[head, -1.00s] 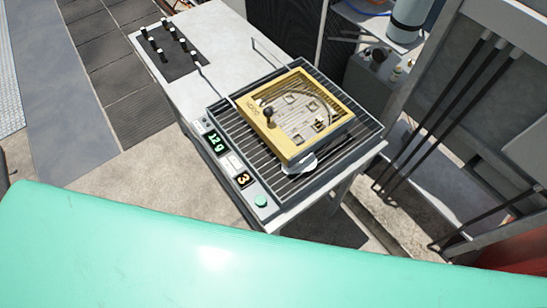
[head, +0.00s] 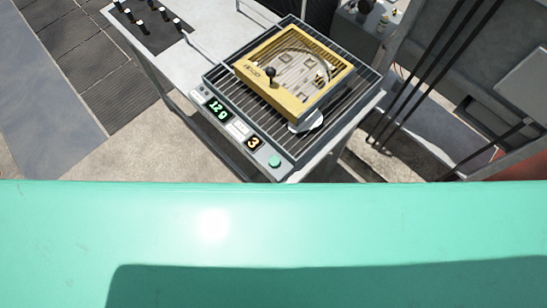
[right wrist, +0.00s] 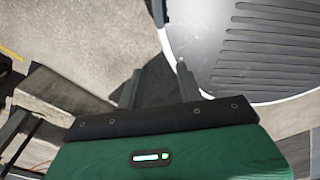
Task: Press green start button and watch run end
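The round green button (head: 274,161) sits at the near right corner of a grey machine's front panel (head: 228,123), in the head view. The panel has a green display (head: 217,110) that seems to read "12 g" and an orange display (head: 254,142) reading "3". A yellow-framed box (head: 293,72) with a black knob (head: 270,72) stands on the machine's slatted top (head: 345,98). My right gripper (right wrist: 158,84) shows in the right wrist view, its two fingers apart with nothing between them. It is not in the head view, and the button is not in the wrist view. My left gripper is in neither view.
The machine stands on a light table (head: 200,58) with a dark pad of small pegs (head: 150,24) at its far left. Dark diagonal rods (head: 425,75) stand close on the right. Open paved floor (head: 75,85) lies to the left.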

